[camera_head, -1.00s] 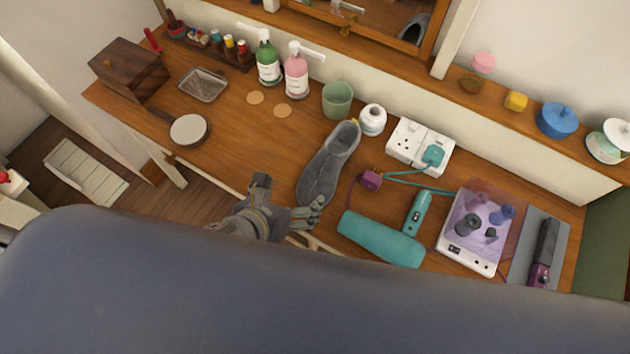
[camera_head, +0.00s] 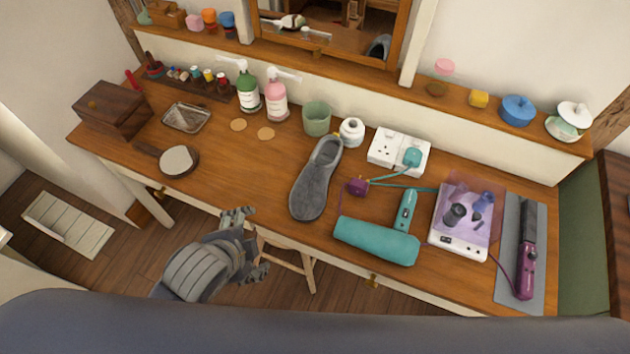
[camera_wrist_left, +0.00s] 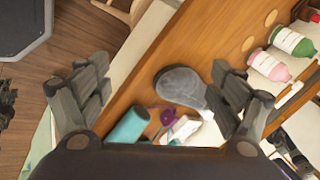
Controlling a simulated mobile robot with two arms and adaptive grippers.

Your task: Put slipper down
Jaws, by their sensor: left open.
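The grey slipper (camera_head: 315,180) lies on the wooden dressing table (camera_head: 250,170), sole down, between the green cup and the teal hair dryer. It also shows in the left wrist view (camera_wrist_left: 180,86), beyond the fingers and partly cut off by the right-hand finger. My left gripper (camera_head: 254,244) is open and empty. It is off the front edge of the table, to the lower left of the slipper and apart from it. It also shows in the left wrist view (camera_wrist_left: 165,95) with its fingers wide apart.
A teal hair dryer (camera_head: 376,241) lies right of the slipper, with a purple plug (camera_head: 357,187) beside it. A green cup (camera_head: 317,119) and white jar (camera_head: 351,131) stand behind. A hand mirror (camera_head: 179,161) lies left. Table between mirror and slipper is clear. A stool (camera_head: 290,262) stands below.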

